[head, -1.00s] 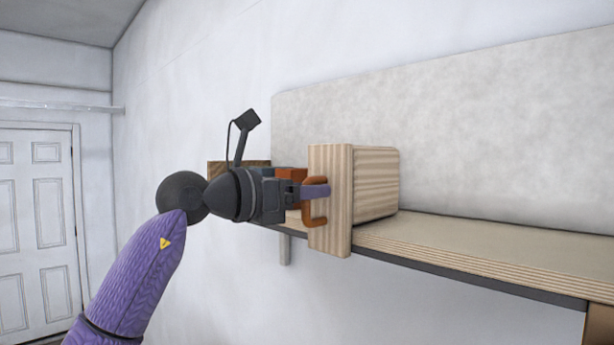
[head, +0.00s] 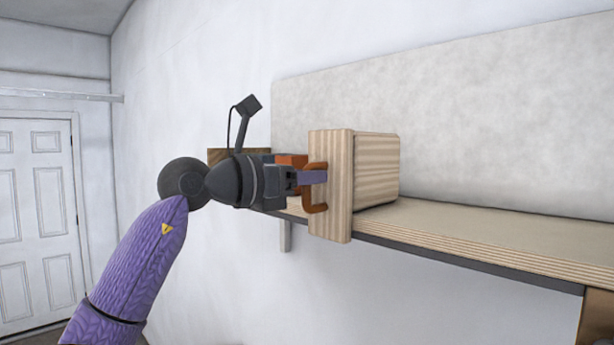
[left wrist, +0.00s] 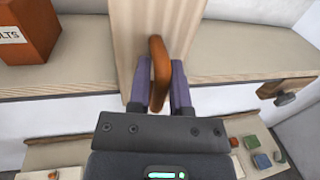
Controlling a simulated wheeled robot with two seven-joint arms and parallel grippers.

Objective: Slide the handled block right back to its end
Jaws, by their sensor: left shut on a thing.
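The handled block (head: 374,170) is a pale striped plywood box with a wide front board (head: 330,185). It sits on a plywood shelf (head: 480,232), its front board reaching below the shelf's front edge. An orange-brown handle (head: 316,207) stands out from the front board and also shows in the left wrist view (left wrist: 158,70). My left gripper (head: 312,177) comes in from the left and is shut on the handle, with a purple finger on each side of it in the left wrist view (left wrist: 160,85). My right gripper is not in view.
An orange-brown box with lettering ending "LTS" (left wrist: 27,32) stands on the shelf left of the block in the wrist view. The shelf right of the block is bare in the head view. A pale back panel (head: 450,120) rises behind. Small coloured pieces (left wrist: 262,160) lie lower down.

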